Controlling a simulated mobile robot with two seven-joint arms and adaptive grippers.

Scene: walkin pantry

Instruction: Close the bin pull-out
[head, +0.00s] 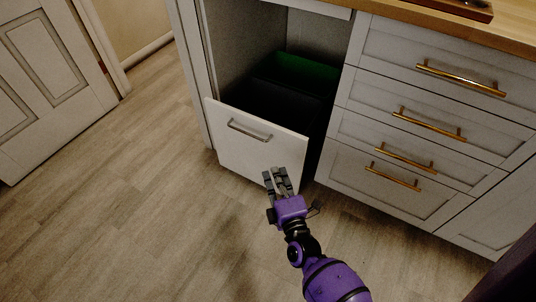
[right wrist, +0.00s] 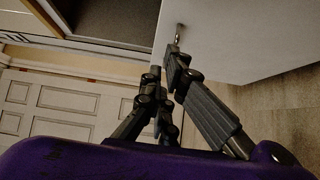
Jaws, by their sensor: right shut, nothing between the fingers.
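The bin pull-out (head: 262,152) stands partly open, its white front out from the cabinet. A silver bar handle (head: 250,130) is on the upper part of its front. Dark bins (head: 272,102) and a green one (head: 303,70) show inside. My right gripper (head: 275,172) is shut and empty, in front of the lower right part of the pull-out's front. I cannot tell whether it touches. In the right wrist view the fingers (right wrist: 172,68) are close to the white front (right wrist: 225,40), with the handle (right wrist: 178,34) beyond them. My left gripper is not in view.
Closed drawers (head: 435,125) with gold handles stand to the right of the pull-out, under a wooden counter (head: 480,30). A white door (head: 50,80) is at the far left. The wood floor (head: 130,210) in front and to the left is clear.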

